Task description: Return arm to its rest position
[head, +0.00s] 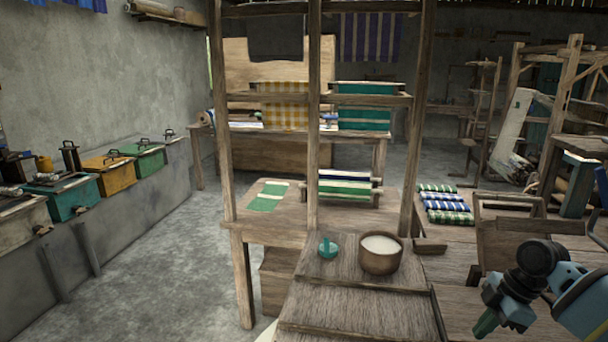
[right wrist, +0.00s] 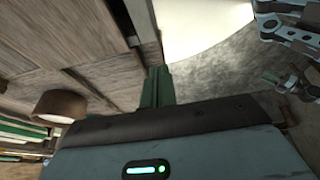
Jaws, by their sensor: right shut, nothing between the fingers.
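My right arm comes in at the lower right of the head view. Its gripper (head: 488,322) points down and to the left, with the green fingers together and nothing between them. The fingers also show shut in the right wrist view (right wrist: 155,88). They are to the right of the wooden bench top (head: 350,315), apart from the things on it. My left gripper does not show in the head view.
A brown bowl (head: 381,261) with pale contents and a small teal object (head: 328,248) stand on the bench. Folded striped cloths (head: 445,205) lie beyond. A wooden frame (head: 480,215) stands just behind my right arm. The loom's post (head: 313,120) rises centrally. Floor (head: 180,270) is clear at left.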

